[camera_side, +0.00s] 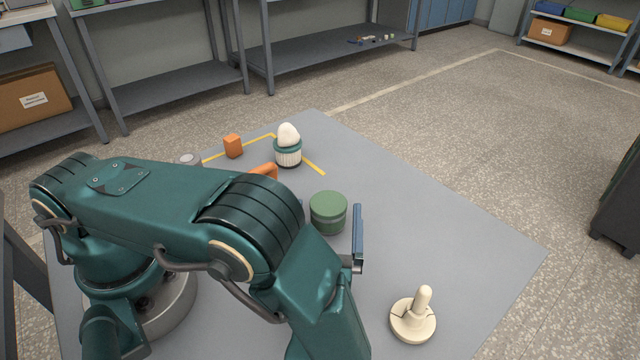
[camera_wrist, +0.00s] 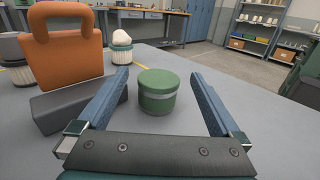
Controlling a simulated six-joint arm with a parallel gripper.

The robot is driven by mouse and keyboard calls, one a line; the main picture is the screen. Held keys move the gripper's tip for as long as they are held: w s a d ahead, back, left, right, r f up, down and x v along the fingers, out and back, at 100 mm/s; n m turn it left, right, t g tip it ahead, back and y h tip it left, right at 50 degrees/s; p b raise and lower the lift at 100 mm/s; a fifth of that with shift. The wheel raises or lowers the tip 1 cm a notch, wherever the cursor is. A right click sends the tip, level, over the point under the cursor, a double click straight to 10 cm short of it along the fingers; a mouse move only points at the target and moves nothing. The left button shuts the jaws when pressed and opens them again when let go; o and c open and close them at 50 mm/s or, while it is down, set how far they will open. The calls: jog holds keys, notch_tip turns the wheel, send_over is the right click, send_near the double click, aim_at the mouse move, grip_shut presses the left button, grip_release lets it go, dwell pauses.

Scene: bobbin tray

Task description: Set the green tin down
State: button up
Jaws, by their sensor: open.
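The green tin (camera_side: 328,212) stands upright on the grey table, with a lighter band around its side. In the wrist view the tin (camera_wrist: 157,92) sits between the tips of my two blue fingers, with a gap on each side. My gripper (camera_wrist: 160,80) is open, and neither finger touches the tin there. In the side view my gripper (camera_side: 330,222) has its right finger beside the tin. The left finger is mostly hidden behind my arm. The tin's base appears to rest on the table.
A white egg in a green-rimmed cup (camera_side: 288,150) and a small orange block (camera_side: 233,146) stand farther back. A cream peg on a round base (camera_side: 413,318) stands front right.

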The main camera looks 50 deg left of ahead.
aim_at(327, 203)
notch_tip(327, 203, up, 21)
jog(key=s+a+f+n+g+h, duration=0.2)
jog(key=a+f+n+g, duration=0.3)
jog(key=n+g, duration=0.7)
jog(key=w+d+r+n+h, duration=0.2)
jog(key=w+r+n+h, duration=0.3)
jog(key=n+h, duration=0.6)
jog(key=shift+g, duration=0.4)
notch_tip(327, 203, down, 23)
jog(key=shift+a+f, duration=0.1)
jog(key=shift+a, duration=0.05)
grip_shut()
